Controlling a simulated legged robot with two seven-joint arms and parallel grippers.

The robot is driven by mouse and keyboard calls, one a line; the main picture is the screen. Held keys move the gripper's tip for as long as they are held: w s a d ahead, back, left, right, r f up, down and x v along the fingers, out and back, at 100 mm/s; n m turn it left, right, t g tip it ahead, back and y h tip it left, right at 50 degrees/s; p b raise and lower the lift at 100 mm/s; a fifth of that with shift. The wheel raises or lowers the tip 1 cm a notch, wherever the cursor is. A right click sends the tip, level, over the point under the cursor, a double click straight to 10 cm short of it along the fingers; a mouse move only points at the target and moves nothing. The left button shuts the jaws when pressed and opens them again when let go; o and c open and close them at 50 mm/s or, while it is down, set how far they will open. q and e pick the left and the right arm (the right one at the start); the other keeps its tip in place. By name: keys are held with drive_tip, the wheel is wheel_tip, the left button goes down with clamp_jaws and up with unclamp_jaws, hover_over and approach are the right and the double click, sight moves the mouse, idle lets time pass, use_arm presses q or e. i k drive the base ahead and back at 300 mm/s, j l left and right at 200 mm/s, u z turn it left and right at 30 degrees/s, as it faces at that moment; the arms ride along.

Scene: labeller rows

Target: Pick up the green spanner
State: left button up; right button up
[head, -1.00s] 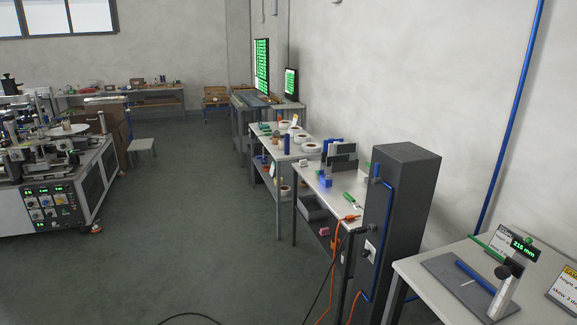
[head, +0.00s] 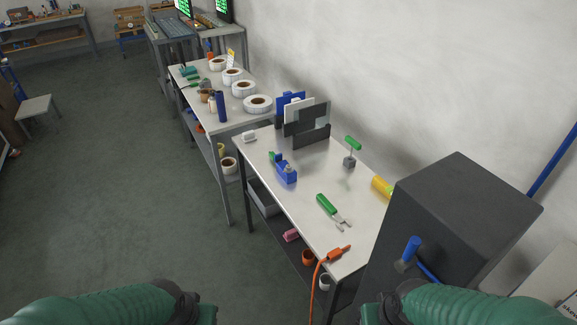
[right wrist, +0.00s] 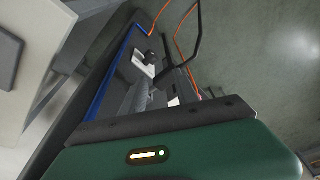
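The green spanner (head: 327,205) lies flat on the white bench (head: 300,205) in the head view. Its green handle points to the back left and its grey jaws to the front right. Nothing covers it. My two green arms show only at the bottom edge of the head view, short of the bench, and no fingers show there. The right wrist view shows a green housing with a small lit display across the bottom, with a dark bar above it. I cannot make out the right fingertips or anything between them. The spanner cannot be made out in the right wrist view.
A tall dark cabinet (head: 455,220) stands at the bench's near right. On the bench are a green T-handle tool (head: 352,146), a yellow cylinder (head: 382,188), a blue item (head: 286,173) and an orange cable (head: 333,254). A second table (head: 240,119) with white rolls stands behind.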

sight(323, 201)
drive_tip(key=k, duration=0.45)
drive_tip(key=i+j+z, duration=0.1)
drive_tip(key=z, duration=0.3)
drive_tip(key=i+j+z, duration=0.1)
drive_tip(key=z, duration=0.35)
drive_tip(key=j+z, duration=0.4)
drive_tip(key=i+j+z, duration=0.25)
drive_tip(key=j+z, duration=0.15)
drive_tip(key=j, duration=1.15)
drive_tip(key=i+j+z, duration=0.1)
drive_tip(key=j+z, duration=0.25)
drive_tip(key=j, duration=2.35)
